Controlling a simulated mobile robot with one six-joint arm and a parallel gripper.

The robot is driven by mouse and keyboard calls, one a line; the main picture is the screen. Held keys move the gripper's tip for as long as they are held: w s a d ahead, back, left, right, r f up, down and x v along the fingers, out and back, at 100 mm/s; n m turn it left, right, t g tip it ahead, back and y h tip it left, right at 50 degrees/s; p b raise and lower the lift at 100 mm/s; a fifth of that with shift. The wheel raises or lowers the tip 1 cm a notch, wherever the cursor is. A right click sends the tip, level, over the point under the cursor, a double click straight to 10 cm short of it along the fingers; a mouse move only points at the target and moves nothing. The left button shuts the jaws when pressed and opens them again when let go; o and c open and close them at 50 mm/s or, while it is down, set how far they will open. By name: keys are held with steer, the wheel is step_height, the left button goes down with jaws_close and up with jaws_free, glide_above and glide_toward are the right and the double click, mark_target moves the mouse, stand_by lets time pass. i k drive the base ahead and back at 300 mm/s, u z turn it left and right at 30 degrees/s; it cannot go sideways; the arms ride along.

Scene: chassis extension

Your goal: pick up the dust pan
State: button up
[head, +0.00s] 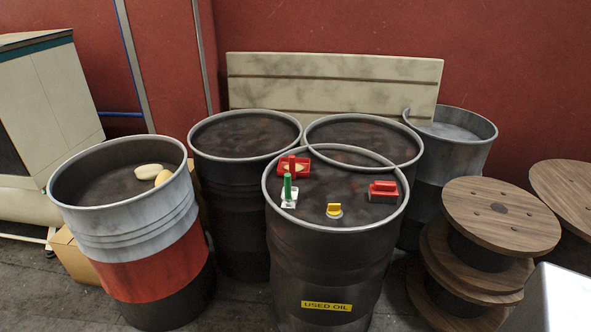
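Several small objects stand on the dark top of the front barrel (328,270), which is labelled "USED OIL". A red object with a pale patch and an upright red part (283,166) is at the back left of the top. A white object with an upright green handle (289,197) stands just in front of it. A small yellow object (334,211) is near the front. A red block-like object with a raised handle (383,190) is at the right. I cannot tell for certain which of these is the dust pan. My gripper is not in view.
A grey, red and black barrel (140,225) at the left holds two pale oval objects (149,170). More barrels (235,215) stand close behind the front one. Wooden spools (500,213) are stacked at the right. A pale board (335,80) leans against the red wall (470,40).

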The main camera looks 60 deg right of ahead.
mark_target(298, 167)
steer(key=i, duration=0.85)
steer(key=u, duration=0.05)
